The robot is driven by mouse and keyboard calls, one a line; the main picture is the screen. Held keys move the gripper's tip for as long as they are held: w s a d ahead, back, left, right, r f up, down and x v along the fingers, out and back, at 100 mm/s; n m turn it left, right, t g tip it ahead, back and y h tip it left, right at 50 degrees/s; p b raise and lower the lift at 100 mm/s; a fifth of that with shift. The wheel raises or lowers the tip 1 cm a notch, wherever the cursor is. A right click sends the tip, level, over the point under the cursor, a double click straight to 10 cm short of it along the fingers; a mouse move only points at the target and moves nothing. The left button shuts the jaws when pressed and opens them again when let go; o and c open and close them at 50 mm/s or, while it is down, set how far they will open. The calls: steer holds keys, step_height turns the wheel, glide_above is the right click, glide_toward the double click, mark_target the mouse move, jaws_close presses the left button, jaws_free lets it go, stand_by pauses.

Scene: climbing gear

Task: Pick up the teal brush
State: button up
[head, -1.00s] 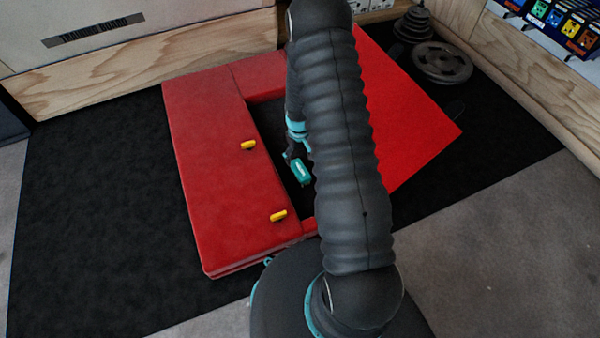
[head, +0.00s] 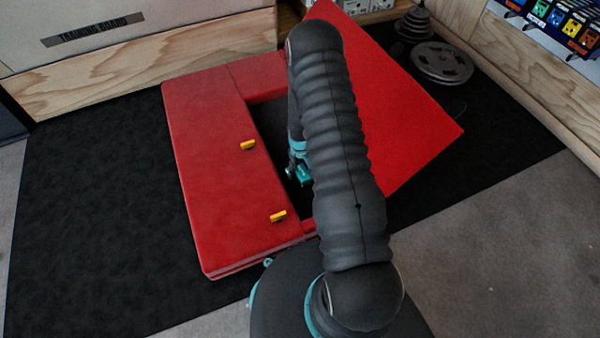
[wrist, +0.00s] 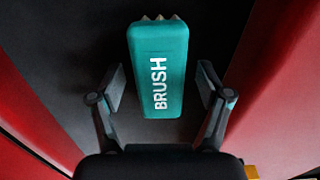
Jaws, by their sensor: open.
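The teal brush (wrist: 158,62) is a block with white "BRUSH" lettering and pale bristles at its far end, seen in the wrist view. It lies on the dark floor inside the opening of the red mats. My gripper (wrist: 162,86) is open, with one finger on each side of the brush in the picture and a gap on both sides. I cannot tell how far above it the fingers are. In the head view the brush (head: 306,175) is partly hidden by my gripper (head: 298,172) and arm.
A red mat (head: 205,160) borders the opening on the left, and another red mat (head: 400,130) leans at the right. Two yellow pieces (head: 248,145) sit on the left mat's edge. Weight plates (head: 441,63) lie at the back right. Red walls flank my gripper closely.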

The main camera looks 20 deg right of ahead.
mark_target(300, 169)
steer(key=c, duration=1.3)
steer(key=shift+r, duration=0.15)
steer(key=shift+r, duration=0.55)
step_height(300, 169, up, 3)
steer(key=shift+f+p, duration=0.1)
steer(key=shift+p, duration=0.2)
steer(key=s+d+r, duration=0.1)
steer(key=d+r, duration=0.1)
steer(key=d, duration=0.1)
steer(key=s+d+r, duration=0.1)
steer(key=d+r, duration=0.1)
steer(key=d, duration=0.2)
steer(key=s+d+r, duration=0.2)
steer(key=d+r, duration=0.1)
steer(key=d, duration=0.1)
steer(key=shift+p, duration=0.3)
